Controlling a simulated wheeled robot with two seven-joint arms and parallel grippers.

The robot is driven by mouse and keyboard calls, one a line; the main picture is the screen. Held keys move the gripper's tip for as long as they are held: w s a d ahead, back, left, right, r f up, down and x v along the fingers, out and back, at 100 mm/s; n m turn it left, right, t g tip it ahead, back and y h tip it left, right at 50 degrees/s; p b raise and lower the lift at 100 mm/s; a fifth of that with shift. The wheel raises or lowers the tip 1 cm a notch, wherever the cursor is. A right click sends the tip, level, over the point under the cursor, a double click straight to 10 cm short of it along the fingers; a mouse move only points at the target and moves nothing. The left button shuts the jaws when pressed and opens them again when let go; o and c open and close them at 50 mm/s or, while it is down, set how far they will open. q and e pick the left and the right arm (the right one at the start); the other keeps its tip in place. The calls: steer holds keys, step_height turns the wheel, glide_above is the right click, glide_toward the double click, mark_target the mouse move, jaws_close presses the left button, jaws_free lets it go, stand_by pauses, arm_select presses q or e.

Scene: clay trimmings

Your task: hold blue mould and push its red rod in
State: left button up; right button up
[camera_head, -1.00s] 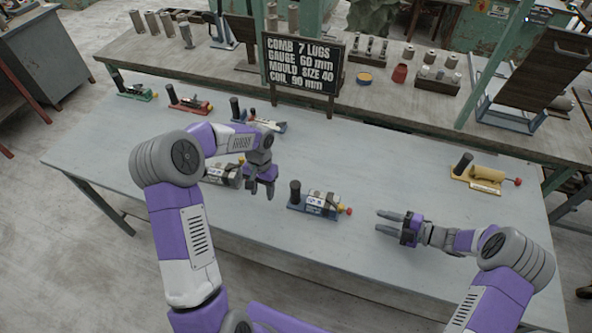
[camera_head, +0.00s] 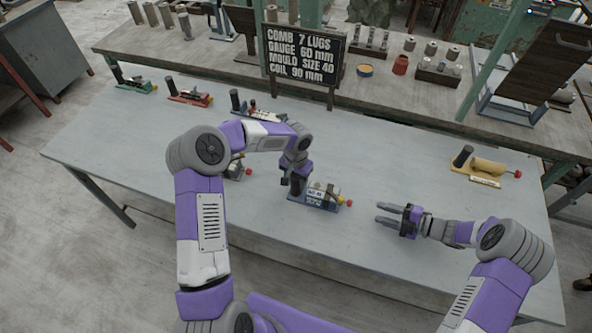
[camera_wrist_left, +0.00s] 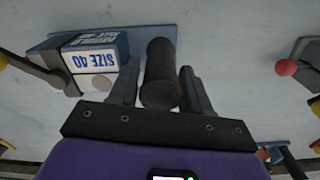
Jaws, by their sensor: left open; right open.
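The blue mould (camera_head: 318,206) stands near the middle of the grey table. It has a dark upright handle at its left end and a red rod knob (camera_head: 348,203) beside a yellow part at its right. In the left wrist view its label (camera_wrist_left: 92,61) reads SIZE 40. My left gripper (camera_head: 293,188) is open at the dark handle (camera_wrist_left: 160,75), which shows between its two fingers; I cannot tell whether they touch it. My right gripper (camera_head: 387,213) is open and empty, right of the red knob, with its fingers pointing left and apart from it.
A partly hidden mould (camera_head: 234,171) stands behind my left arm. Green (camera_head: 138,87), red (camera_head: 190,97) and another mould (camera_head: 257,112) stand at the back left, a yellow one (camera_head: 486,174) at the right. A sign (camera_head: 304,55) stands at the back. The table's front right is clear.

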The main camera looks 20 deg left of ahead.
arm_select(q)
steer(key=shift+f, duration=1.4)
steer(key=shift+c, duration=0.2)
